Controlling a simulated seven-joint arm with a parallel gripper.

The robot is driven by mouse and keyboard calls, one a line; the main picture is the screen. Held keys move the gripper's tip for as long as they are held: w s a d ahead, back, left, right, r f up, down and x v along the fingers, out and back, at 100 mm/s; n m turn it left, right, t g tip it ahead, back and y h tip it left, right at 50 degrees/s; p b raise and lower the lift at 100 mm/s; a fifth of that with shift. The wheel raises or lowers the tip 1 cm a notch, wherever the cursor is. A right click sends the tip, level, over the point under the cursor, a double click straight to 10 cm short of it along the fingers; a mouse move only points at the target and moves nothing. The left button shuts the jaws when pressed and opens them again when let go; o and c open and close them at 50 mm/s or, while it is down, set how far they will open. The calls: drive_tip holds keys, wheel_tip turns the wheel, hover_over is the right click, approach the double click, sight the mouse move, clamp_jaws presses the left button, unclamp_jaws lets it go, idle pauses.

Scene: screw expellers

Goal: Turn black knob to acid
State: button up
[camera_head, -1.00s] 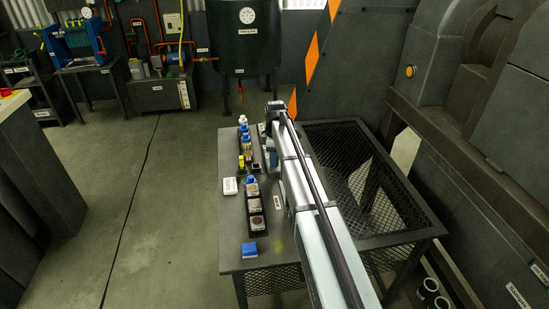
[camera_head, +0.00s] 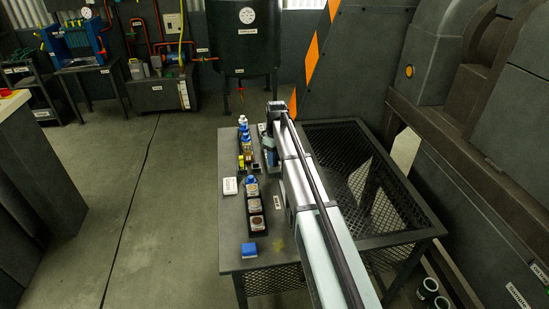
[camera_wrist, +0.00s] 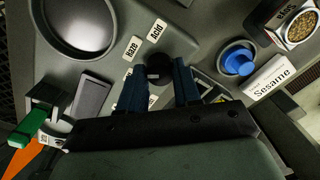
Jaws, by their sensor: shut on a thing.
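In the wrist view the black knob (camera_wrist: 158,66) sits on a grey panel, between the two blue fingers of my gripper (camera_wrist: 160,73). My gripper is shut on the knob. A white "Acid" label (camera_wrist: 157,31) is just beyond the knob. A "Haze" label (camera_wrist: 131,49) is left of it. Other small labels beside the fingers are partly covered. I cannot tell which label the knob points to. In the head view my arm hides the knob and the fingers.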

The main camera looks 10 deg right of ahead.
drive_tip(key=m, duration=0.4)
drive_tip(key=shift+m, duration=0.4)
drive_tip(key=m, duration=0.4)
drive_tip(key=shift+m, duration=0.3)
drive_tip(key=m, duration=0.4)
drive_tip(key=shift+t, duration=0.3)
drive_tip(key=shift+m, duration=2.5)
drive_tip(key=o, duration=1.1)
drive_tip(key=shift+c, duration=0.2)
drive_tip(key=shift+r, duration=0.1)
wheel_tip(320, 180, up, 14)
drive_tip(key=shift+s+d+f, duration=0.2)
drive_tip(key=shift+s, duration=0.1)
